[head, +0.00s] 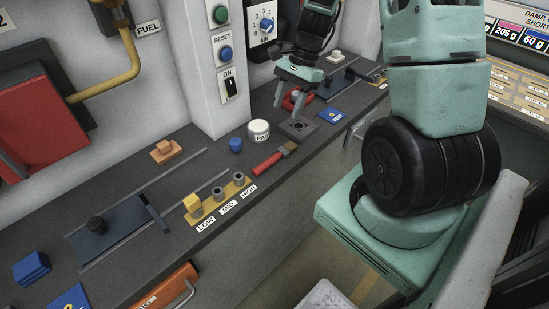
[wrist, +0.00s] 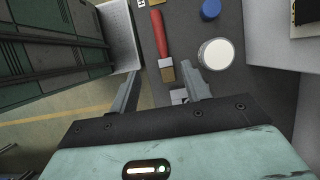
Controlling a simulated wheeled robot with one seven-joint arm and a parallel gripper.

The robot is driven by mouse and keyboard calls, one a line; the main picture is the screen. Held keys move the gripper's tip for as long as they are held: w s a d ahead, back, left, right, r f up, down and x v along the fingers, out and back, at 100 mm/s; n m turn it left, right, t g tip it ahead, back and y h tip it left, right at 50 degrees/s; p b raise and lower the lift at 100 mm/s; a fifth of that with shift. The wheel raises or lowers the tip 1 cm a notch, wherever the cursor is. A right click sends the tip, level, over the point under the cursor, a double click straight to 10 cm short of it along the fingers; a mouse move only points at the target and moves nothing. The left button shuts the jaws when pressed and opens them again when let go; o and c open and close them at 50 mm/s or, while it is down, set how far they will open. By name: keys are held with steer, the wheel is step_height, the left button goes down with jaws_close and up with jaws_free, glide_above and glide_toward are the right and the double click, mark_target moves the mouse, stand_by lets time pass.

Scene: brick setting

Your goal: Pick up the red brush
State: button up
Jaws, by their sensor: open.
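The red brush (head: 273,160) lies on the dark counter near its front edge, its red handle pointing left and its tan bristle end to the right. In the wrist view the red brush (wrist: 161,42) lies ahead of the fingers, with its bristle end nearest them. My gripper (head: 295,92) is open and empty, above the counter to the right of and behind the brush. In the wrist view my gripper (wrist: 160,82) shows its two fingers spread apart, the bristle end appearing between the tips.
A white round jar (head: 259,130) and a blue cap (head: 236,145) stand behind the brush. A yellow block with pegs (head: 218,201) sits to its left. The counter front drops to the floor.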

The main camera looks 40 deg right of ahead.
steer(key=p, duration=0.2)
glide_above(268, 160)
steer(key=d, duration=0.3)
step_height(268, 160, down, 10)
steer(key=shift+f, duration=0.15)
steer(key=shift+p+x, duration=0.7)
steer(key=shift+x, duration=2)
steer(key=shift+a, duration=0.2)
jaws_close()
